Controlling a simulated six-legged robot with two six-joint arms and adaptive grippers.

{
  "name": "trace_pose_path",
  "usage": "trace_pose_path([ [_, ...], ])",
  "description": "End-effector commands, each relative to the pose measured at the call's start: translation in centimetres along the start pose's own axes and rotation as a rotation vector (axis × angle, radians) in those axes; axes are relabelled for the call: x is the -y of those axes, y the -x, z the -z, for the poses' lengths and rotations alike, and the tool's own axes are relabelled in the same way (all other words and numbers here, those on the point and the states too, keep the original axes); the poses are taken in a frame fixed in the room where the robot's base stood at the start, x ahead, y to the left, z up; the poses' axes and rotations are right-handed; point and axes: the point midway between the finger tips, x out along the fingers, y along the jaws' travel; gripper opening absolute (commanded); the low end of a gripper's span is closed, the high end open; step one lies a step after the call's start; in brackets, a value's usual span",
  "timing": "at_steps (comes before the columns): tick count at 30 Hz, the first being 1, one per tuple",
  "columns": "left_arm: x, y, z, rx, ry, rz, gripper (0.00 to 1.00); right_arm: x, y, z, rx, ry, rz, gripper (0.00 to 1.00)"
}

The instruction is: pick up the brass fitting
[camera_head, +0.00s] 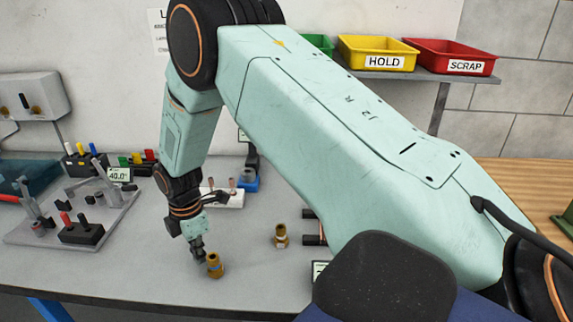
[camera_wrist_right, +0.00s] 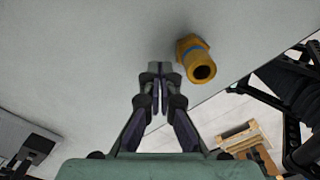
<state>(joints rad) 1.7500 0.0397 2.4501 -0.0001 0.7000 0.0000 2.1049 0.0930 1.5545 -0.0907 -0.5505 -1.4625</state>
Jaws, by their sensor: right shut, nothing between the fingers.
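A brass fitting (camera_head: 215,265) with a blue band stands upright on the grey bench near its front edge. It also shows in the right wrist view (camera_wrist_right: 197,60), just right of the fingertips. My right gripper (camera_head: 199,252) points down beside this fitting, on its left in the head view, with its fingers shut and empty. The closed fingers show in the wrist view (camera_wrist_right: 158,70), apart from the fitting. A second brass fitting (camera_head: 281,236) stands farther right on the bench. My left gripper does not show.
A metal fixture plate (camera_head: 75,215) with several posts and clamps lies at left. A white block with copper pieces (camera_head: 226,197) stands behind the gripper. Yellow HOLD (camera_head: 377,50) and red SCRAP (camera_head: 450,55) bins sit on a shelf. The bench's front edge (camera_head: 130,293) is close.

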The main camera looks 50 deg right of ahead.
Motion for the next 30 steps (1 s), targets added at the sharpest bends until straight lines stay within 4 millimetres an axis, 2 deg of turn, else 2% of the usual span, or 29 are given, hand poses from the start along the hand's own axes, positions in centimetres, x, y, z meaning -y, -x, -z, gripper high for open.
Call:
trace_pose_path([
  [5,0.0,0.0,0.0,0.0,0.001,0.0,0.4,-0.1,1.6,0.0,-0.001,0.0,-0.002,0.0],
  [18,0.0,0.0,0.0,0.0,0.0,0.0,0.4,-0.2,9.9,-0.3,-0.004,0.0,-0.003,0.0],
  [26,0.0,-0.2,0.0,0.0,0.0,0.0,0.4,-0.2,11.9,-0.4,-0.006,-0.002,-0.003,0.0],
  [30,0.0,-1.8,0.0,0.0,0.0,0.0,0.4,-0.2,11.9,-1.8,-0.054,-0.038,-0.026,0.0],
])
